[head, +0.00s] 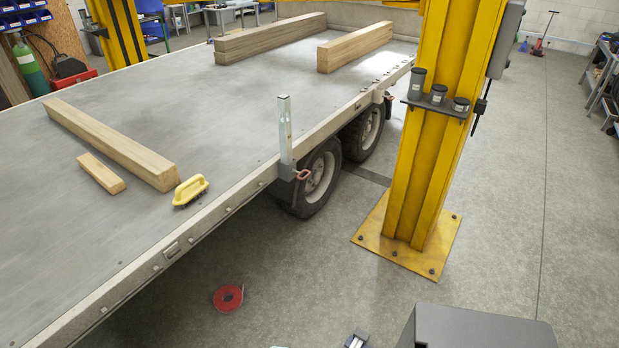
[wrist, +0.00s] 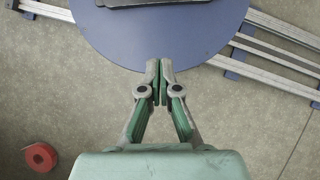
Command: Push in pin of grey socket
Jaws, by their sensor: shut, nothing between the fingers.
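A dark grey socket (head: 287,171) sits on the trailer's side rail in the head view, with a pale upright post (head: 285,130) standing in it. A pin with a red handle (head: 302,174) sticks out on the socket's right side; how deep it sits is too small to tell. A second, similar socket with a red pin (head: 389,97) is further back along the rail. My gripper (wrist: 160,82) shows in the wrist view, with its fingertips together and empty. It points over the floor, and no socket or pin is in that view.
The trailer bed (head: 200,100) carries several wooden beams and a yellow handle (head: 190,189). A yellow column (head: 435,130) with a small shelf of cups (head: 437,95) stands right of the socket. A red roll (head: 228,298) lies on the floor, also in the wrist view (wrist: 40,157).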

